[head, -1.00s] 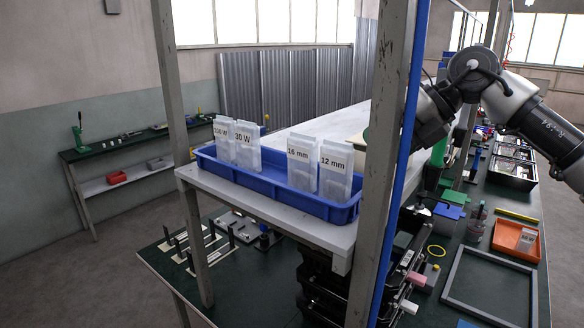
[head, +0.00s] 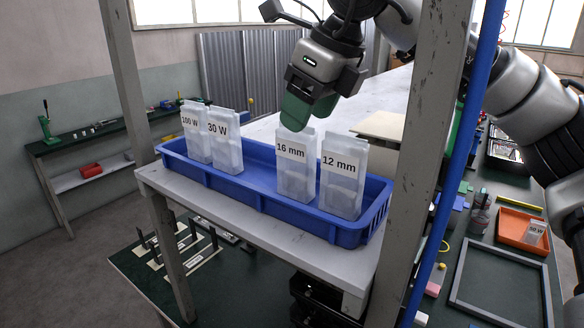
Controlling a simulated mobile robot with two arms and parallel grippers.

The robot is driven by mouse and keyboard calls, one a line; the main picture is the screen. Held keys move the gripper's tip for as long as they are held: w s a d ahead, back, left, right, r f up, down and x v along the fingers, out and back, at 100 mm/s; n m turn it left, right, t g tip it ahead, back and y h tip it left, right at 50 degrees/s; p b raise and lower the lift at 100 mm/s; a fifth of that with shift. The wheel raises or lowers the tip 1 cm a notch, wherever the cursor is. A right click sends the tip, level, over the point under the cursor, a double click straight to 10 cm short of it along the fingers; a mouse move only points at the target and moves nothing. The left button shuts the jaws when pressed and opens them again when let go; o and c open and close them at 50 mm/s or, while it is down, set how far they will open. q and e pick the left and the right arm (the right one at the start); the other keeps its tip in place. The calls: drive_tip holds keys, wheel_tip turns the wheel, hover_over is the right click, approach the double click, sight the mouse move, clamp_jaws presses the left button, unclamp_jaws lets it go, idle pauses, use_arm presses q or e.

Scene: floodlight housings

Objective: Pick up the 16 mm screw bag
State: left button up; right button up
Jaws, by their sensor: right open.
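The 16 mm screw bag (head: 296,168) is a translucent pouch with a white label, standing upright in the blue tray (head: 258,200) on the shelf. The 12 mm bag (head: 342,180) stands just right of it. My right gripper (head: 295,118) hangs above and slightly behind the top of the 16 mm bag, green fingers pointing down. It is open and holds nothing; from this side one finger largely hides the other. Whether it touches the bag cannot be told. My left gripper is not in view.
The 100 W bag (head: 195,135) and 30 W bag (head: 225,145) stand at the tray's left end. A grey shelf post (head: 428,130) and a blue upright (head: 462,160) stand right of the tray, in front of my right arm. An orange tray (head: 521,228) lies on the green bench.

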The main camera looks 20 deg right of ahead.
sight(293, 141)
drive_tip(key=shift+a+f, duration=0.1)
drive_tip(key=shift+f, duration=0.25)
drive_tip(key=shift+w+a+f, duration=0.1)
drive_tip(key=shift+f, duration=0.1)
drive_tip(key=p+x, duration=0.1)
drive_tip(key=x, duration=0.1)
drive_tip(key=w+p+x, duration=0.1)
drive_tip(key=p+x, duration=0.1)
drive_tip(key=x, duration=0.1)
drive_tip(key=shift+r, duration=0.2)
drive_tip(key=shift+f, duration=0.25)
drive_tip(key=c, duration=0.6)
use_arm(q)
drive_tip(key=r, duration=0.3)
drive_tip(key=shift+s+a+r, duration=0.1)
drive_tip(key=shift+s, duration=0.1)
use_arm(e)
clamp_jaws()
